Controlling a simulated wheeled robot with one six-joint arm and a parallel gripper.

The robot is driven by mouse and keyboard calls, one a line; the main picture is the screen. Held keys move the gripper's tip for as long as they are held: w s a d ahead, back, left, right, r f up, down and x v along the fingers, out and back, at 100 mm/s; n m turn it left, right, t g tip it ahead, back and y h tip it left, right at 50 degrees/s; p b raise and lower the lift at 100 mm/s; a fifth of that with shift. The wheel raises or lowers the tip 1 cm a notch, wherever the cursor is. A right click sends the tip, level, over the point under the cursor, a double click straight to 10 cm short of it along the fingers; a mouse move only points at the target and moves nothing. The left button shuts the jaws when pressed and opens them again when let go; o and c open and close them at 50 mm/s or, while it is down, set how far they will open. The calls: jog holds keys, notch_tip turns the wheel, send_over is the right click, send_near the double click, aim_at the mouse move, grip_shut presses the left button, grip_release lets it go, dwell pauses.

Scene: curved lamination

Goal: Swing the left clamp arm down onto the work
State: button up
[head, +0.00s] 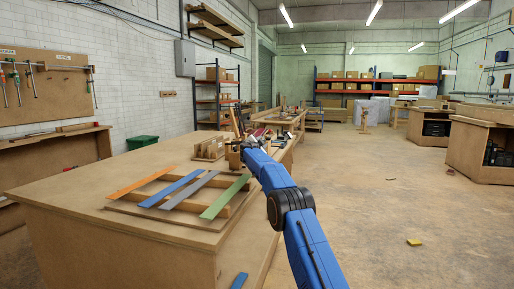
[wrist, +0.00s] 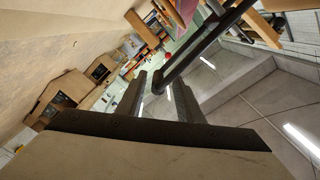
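My gripper (head: 240,143) is at the far end of the workbench, beside a wooden fixture (head: 208,149). In the wrist view, my gripper (wrist: 160,80) has its two dark fingers apart. A dark bar (wrist: 210,43), which looks like a clamp arm, slants from the upper right. Its lower end appears between or just beyond the fingertips; I cannot tell whether they touch it. In the head view my arm hides most of the clamp area, so I cannot make out left and right clamp arms or the work there.
Orange (head: 141,182), blue (head: 176,189), grey (head: 189,192) and green (head: 225,197) strips lie on a wooden rack on the near bench (head: 110,225). Another bench (head: 280,122) with clutter stands beyond. The floor (head: 400,200) on the right is mostly clear, with a yellow piece (head: 414,242) on it.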

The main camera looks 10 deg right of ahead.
jog(key=v, duration=1.7)
jog(key=s+d+r+n+g, duration=0.15)
jog(key=s+d, duration=0.25)
jog(key=s, duration=0.6)
jog(key=s+d+r+n+g, duration=0.1)
jog(key=s+d+r+g, duration=0.25)
jog(key=s, duration=0.55)
jog(key=s+d+f+n+g+y, duration=0.1)
jog(key=s+d+f+n, duration=0.1)
jog(key=s, duration=0.9)
jog(key=s+d+f+n+g, duration=0.1)
jog(key=s+d+f+g, duration=0.1)
jog(key=s, duration=0.9)
jog(key=s+a+f+n+g+y, duration=0.1)
jog(key=s+f, duration=0.5)
jog(key=s, duration=0.7)
jog(key=s+a+f+n+g+y, duration=0.1)
jog(key=s+a+f+n+y, duration=0.3)
jog(key=s, duration=1)
jog(key=s+a+f+n+y, duration=0.3)
jog(key=s+a+f+n, duration=0.2)
jog(key=s+f, duration=0.4)
jog(key=s, duration=0.5)
jog(key=shift+s+a+f+g, duration=0.25)
jog(key=shift+a+f+g, duration=0.1)
jog(key=shift+f+g, duration=0.05)
